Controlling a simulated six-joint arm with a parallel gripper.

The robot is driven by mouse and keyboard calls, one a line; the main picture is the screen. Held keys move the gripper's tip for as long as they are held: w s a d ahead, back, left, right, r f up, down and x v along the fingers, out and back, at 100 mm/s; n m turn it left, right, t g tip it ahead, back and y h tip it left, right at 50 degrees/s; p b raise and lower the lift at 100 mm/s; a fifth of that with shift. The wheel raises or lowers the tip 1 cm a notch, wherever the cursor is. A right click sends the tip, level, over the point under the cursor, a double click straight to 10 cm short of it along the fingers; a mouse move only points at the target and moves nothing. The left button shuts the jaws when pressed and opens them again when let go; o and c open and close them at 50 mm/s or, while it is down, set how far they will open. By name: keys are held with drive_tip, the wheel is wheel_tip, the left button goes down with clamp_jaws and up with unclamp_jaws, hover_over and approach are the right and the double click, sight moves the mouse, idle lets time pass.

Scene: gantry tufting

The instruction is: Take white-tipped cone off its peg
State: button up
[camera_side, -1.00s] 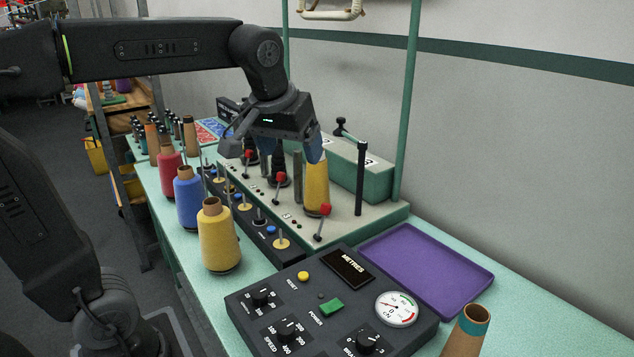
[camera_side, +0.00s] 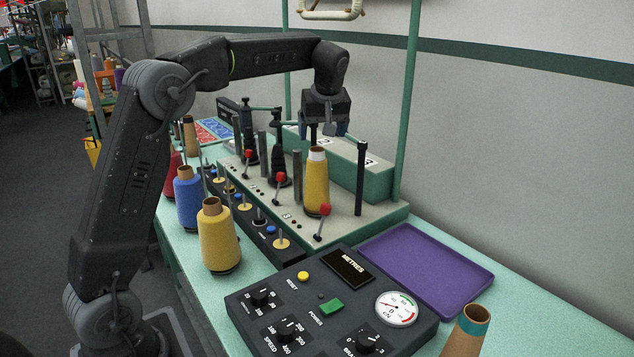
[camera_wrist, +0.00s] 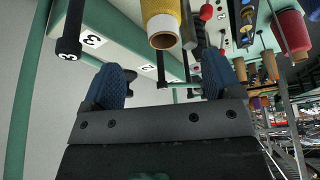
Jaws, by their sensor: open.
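The white-tipped cone (camera_side: 316,185), wound with yellow yarn, stands upright on the cream machine base (camera_side: 375,222). Its white tip shows clear of my gripper. My gripper (camera_side: 326,130) is open and empty, just above the tip and pointing down. In the wrist view the cone (camera_wrist: 160,18) hangs in from the top edge, with its white band and brown tube mouth toward the gap between my blue-padded fingers (camera_wrist: 161,82). It looks apart from both fingers. I cannot clearly make out the peg under the cone.
A purple tray (camera_side: 425,265) lies empty at the right. A control box (camera_side: 330,305) stands in front. A red-tipped lever (camera_side: 322,222) and a dark post (camera_side: 361,178) flank the cone. Another yellow cone (camera_side: 218,240) and a blue cone (camera_side: 188,200) stand left.

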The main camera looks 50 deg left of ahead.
sight(317, 149)
drive_tip(key=x, duration=0.8)
drive_tip(key=shift+a, duration=0.3)
drive_tip(key=shift+r, duration=0.1)
drive_tip(key=shift+c, duration=0.5)
drive_tip(key=c, duration=1)
